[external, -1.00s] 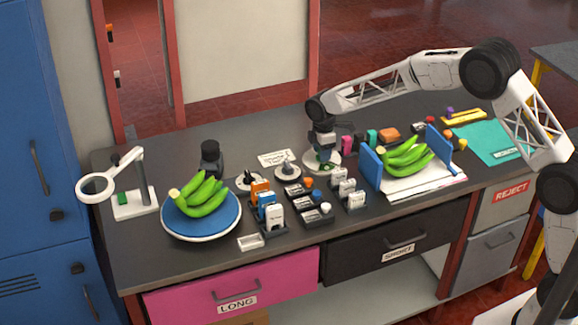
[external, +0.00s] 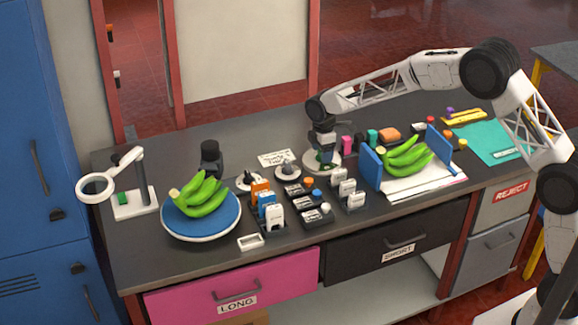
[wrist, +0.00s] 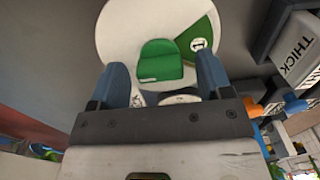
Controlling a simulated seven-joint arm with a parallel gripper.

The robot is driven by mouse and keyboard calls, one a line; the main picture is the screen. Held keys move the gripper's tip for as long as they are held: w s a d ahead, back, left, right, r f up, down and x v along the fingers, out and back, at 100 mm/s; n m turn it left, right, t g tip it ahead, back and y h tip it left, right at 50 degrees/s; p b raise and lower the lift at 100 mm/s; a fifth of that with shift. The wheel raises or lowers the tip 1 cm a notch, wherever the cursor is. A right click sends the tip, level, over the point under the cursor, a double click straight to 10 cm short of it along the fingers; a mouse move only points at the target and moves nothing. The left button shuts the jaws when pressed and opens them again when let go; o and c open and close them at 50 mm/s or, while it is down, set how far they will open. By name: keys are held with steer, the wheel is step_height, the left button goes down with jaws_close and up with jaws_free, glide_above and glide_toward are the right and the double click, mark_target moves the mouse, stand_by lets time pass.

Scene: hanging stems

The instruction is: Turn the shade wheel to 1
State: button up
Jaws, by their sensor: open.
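The shade wheel (wrist: 128,28) is a white disc with a raised green knob (wrist: 160,62) and a green sector (wrist: 203,40) bearing a small white mark, too small to read surely. In the external view the wheel (external: 334,163) lies on the bench, partly hidden under my gripper (external: 323,155). In the wrist view my gripper (wrist: 164,76) is open, with one blue-grey finger on each side of the knob. I cannot tell whether either finger touches it.
Small labelled blocks (external: 270,212) and dials (external: 287,172) stand left of the wheel. A blue-sided rack (external: 371,166) with green bananas (external: 405,158) is close on the right. A blue plate (external: 177,222) holds more bananas. A THICK block (wrist: 298,48) is at the wrist view's right.

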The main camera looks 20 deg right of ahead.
steer(key=shift+r, duration=3.9)
steer(key=shift+s+d+r, duration=0.2)
steer(key=shift+d+r, duration=0.15)
steer(key=s+d+r+m+t, duration=0.1)
steer(key=s+d+r+m, duration=0.3)
steer(key=s+d+r, duration=0.6)
steer(key=s+d+r+m, duration=0.5)
steer(key=s+d+r, duration=0.2)
steer(key=s+d, duration=0.65)
steer(key=s+d+f+m, duration=0.1)
steer(key=s+d+m, duration=0.2)
steer(key=s, duration=0.7)
steer(key=s+d+f+m+t, duration=0.1)
steer(key=s+d+m, duration=0.2)
steer(key=s+d, duration=0.3)
steer(key=s+d+f+m, duration=0.1)
steer(key=s+d+m, duration=0.2)
steer(key=s, duration=1.1)
steer(key=d, duration=0.2)
steer(key=shift+s+d+f+t, duration=0.2)
steer(key=shift+s+d+t, duration=0.1)
steer(key=shift+d, duration=0.05)
